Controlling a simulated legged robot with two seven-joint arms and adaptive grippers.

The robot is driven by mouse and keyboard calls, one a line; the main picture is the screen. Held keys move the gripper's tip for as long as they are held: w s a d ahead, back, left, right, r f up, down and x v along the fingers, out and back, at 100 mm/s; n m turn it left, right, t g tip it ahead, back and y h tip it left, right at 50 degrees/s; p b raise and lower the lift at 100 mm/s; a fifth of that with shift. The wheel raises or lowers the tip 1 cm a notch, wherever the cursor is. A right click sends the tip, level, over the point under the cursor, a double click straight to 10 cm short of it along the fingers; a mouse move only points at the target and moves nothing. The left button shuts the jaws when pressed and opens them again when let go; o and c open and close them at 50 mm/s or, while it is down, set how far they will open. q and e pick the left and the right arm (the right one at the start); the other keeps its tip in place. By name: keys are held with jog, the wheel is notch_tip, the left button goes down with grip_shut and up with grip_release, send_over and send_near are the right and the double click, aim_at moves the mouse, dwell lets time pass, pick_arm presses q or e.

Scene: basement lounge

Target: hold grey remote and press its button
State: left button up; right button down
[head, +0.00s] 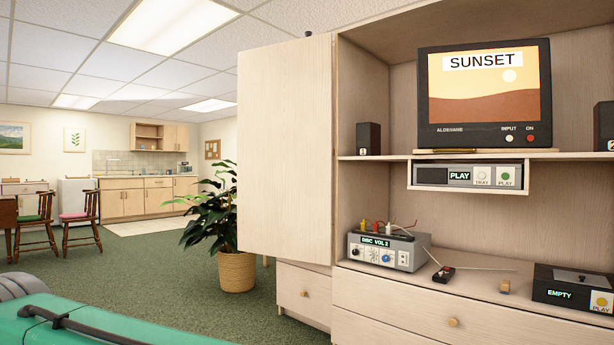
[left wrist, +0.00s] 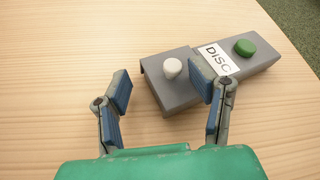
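The grey remote (left wrist: 182,93) lies on a light wooden surface in the left wrist view. It has a white knob-like button (left wrist: 172,67), a white label reading DISC and a green button (left wrist: 244,48). My left gripper (left wrist: 160,70) is open, its blue-padded fingers spread. The right finger overlaps the middle of the remote near the label; the left finger is beside its near-left end. I cannot tell whether the right finger touches it. The grey remote does not show in the head view. My right gripper is not in view.
A wooden cabinet holds a TV (head: 484,95) showing SUNSET, a player (head: 467,176) reading PLAY, a grey box (head: 385,250) reading DISC VOL 2 and a black box (head: 572,288) reading EMPTY.

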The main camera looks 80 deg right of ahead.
pick_arm(q)
jog(key=shift+s+f, duration=0.3)
jog(key=shift+s, duration=0.05)
jog(key=v, duration=1.1)
jog(key=shift+a+r, duration=0.25)
jog(key=shift+r, duration=0.1)
jog(key=shift+s, duration=0.1)
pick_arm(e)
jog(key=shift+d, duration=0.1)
